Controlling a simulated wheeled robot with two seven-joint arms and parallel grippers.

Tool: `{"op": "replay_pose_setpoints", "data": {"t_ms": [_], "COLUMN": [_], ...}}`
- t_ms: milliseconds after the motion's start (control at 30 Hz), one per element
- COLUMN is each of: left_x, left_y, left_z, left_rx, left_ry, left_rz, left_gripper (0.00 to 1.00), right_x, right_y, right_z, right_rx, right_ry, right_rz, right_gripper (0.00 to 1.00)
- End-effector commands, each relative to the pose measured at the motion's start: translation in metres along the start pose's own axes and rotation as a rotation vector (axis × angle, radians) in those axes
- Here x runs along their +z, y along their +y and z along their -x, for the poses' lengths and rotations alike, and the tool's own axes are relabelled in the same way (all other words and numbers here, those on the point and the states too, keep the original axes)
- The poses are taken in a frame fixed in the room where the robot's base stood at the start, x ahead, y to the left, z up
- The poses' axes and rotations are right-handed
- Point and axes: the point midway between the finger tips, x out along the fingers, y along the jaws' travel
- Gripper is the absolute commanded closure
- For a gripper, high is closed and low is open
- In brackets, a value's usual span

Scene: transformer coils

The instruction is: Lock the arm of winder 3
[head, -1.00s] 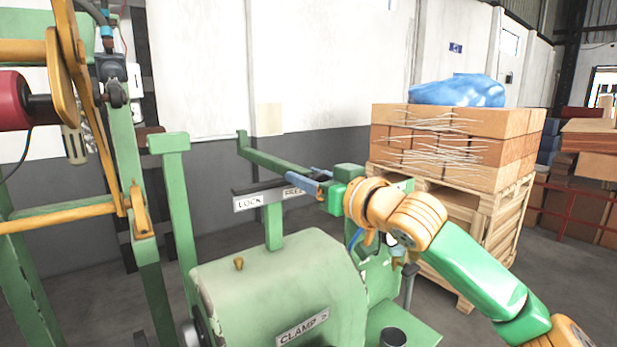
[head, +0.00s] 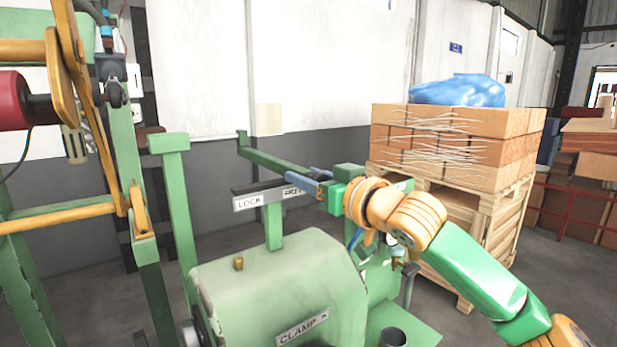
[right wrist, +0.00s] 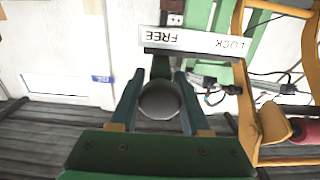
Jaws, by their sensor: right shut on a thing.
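The green winder (head: 275,280) stands in front of me with a CLAMP label on its housing. On a post above is a plate (head: 248,201) reading LOCK at left and FREE at right. A green bar (head: 270,158) runs from the back left towards my right gripper (head: 304,180), at the FREE end. In the right wrist view my right gripper (right wrist: 158,88) is shut on a round grey knob (right wrist: 160,101). The plate (right wrist: 195,42) appears upside down there, with FREE nearer the knob. The knob is hidden in the head view. My left gripper is out of view. No winder number is readable.
Green frames with yellow arms (head: 60,218) and a red roll (head: 14,100) stand at the left. A pallet of boxes (head: 455,135) with a blue bag (head: 458,90) stands behind my right arm. The wall (head: 330,60) is behind the winder.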

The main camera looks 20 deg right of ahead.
Motion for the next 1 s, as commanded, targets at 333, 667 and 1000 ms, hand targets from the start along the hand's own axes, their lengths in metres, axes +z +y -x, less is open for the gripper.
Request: {"op": "replay_pose_setpoints", "data": {"t_ms": [333, 667, 1000], "left_x": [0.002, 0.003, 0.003], "left_y": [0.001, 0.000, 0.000], "left_z": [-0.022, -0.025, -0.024], "left_rx": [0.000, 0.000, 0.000], "left_ry": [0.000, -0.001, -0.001], "left_rz": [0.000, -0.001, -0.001], "left_gripper": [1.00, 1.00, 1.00], "right_x": [0.001, -0.001, -0.001], "right_y": [-0.076, -0.105, -0.104], "right_z": [0.000, 0.001, 0.000], "right_rx": [-0.011, -0.004, -0.003], "right_ry": [0.005, 0.003, 0.002], "right_rz": [0.002, -0.001, 0.000], "right_gripper": [1.00, 1.00, 0.26]}}
